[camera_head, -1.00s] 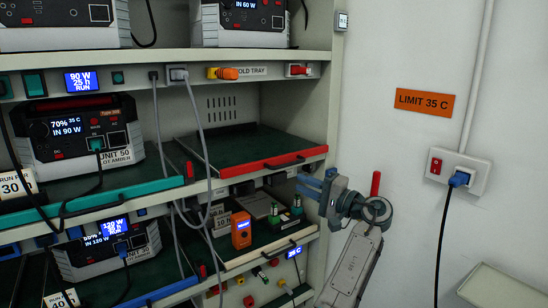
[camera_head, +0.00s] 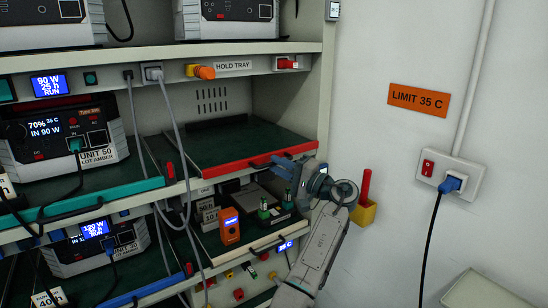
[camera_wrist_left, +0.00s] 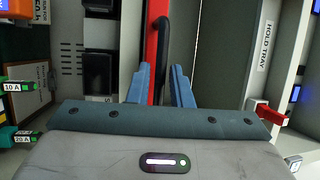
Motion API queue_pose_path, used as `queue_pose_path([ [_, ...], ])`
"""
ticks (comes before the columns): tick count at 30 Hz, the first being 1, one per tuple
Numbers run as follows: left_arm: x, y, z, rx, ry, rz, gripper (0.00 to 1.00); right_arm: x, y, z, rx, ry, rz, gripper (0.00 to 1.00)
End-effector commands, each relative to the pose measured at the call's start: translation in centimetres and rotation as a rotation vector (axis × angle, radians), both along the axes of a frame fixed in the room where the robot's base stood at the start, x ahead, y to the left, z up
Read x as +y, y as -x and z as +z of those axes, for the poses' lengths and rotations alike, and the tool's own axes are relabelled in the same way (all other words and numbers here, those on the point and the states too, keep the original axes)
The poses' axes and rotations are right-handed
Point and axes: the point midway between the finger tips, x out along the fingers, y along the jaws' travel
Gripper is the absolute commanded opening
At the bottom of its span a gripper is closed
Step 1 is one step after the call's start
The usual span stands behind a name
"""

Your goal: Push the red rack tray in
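The red rack tray (camera_head: 253,162) has a green surface, a red front edge and a black handle (camera_head: 262,163); it sits on the middle shelf below the HOLD TRAY label. My left gripper (camera_head: 283,166) is in front of the right part of the red edge, near the handle. In the left wrist view, my left gripper (camera_wrist_left: 159,72) has its two blue fingers apart. The red edge (camera_wrist_left: 152,40) and black handle (camera_wrist_left: 160,60) show in the gap between them; contact cannot be told. My right gripper is not in view.
Left of the tray is a teal-edged tray (camera_head: 98,203) with Unit 50 (camera_head: 62,128). Grey cables (camera_head: 182,150) hang beside the red tray's left end. Below are an orange meter (camera_head: 229,226) and green-topped items. A wall socket (camera_head: 452,178) is at right.

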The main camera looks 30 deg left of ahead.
Motion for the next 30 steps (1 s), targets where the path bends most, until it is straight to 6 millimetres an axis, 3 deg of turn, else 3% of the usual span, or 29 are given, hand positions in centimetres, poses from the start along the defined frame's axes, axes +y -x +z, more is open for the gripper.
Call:
queue_pose_path([
  [6,1.7,0.0,0.4,0.001,0.000,0.001,0.19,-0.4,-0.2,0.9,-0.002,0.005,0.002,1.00],
  [14,1.8,0.0,0.3,0.001,0.000,0.000,0.19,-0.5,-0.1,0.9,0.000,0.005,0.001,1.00],
  [18,1.8,0.0,0.3,0.001,0.000,0.000,0.00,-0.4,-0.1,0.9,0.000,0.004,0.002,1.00],
  [25,1.9,0.0,0.2,0.001,0.000,0.001,0.00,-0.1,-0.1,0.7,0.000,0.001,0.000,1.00],
  [30,3.4,-0.6,-0.1,0.000,-0.001,0.002,0.00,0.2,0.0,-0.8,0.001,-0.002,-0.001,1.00],
])
